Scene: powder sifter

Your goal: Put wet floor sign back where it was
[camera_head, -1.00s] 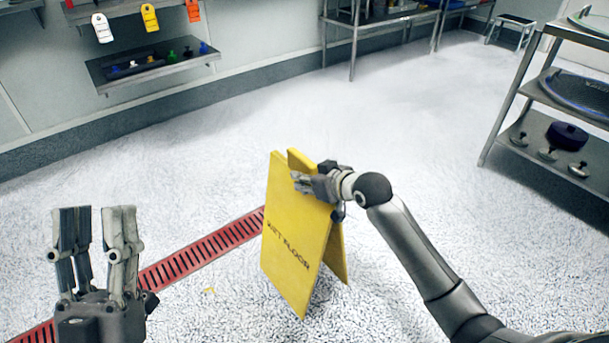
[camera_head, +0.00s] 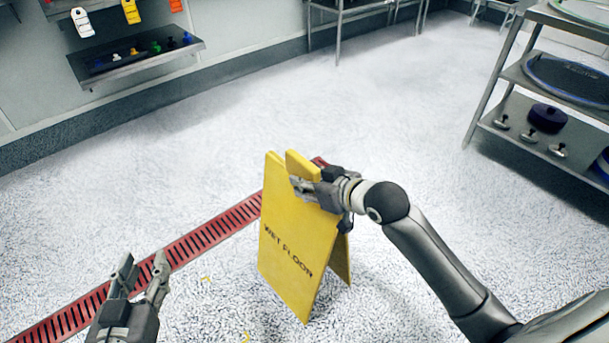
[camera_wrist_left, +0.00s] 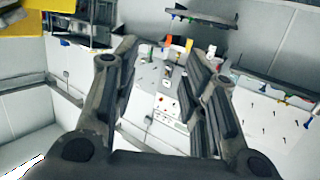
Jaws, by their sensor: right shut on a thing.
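The yellow wet floor sign (camera_head: 290,255) is at the middle of the head view, an A-frame with its two panels apart at the bottom and "WET FLOOR" on the front panel. My right gripper (camera_head: 305,188) is shut on its upper part from the right. Whether the sign's feet touch the floor I cannot tell. My left gripper (camera_head: 143,275) is at the lower left of the head view, open and empty, well apart from the sign. In the left wrist view its fingers (camera_wrist_left: 165,75) stand apart with nothing between them.
A red floor drain grate (camera_head: 190,245) runs diagonally behind the sign. A metal shelf rack (camera_head: 490,110) stands at the right, a wall shelf (camera_head: 140,65) at upper left. Small yellow bits (camera_head: 246,336) lie on the floor. The white floor (camera_head: 330,110) beyond the sign is clear.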

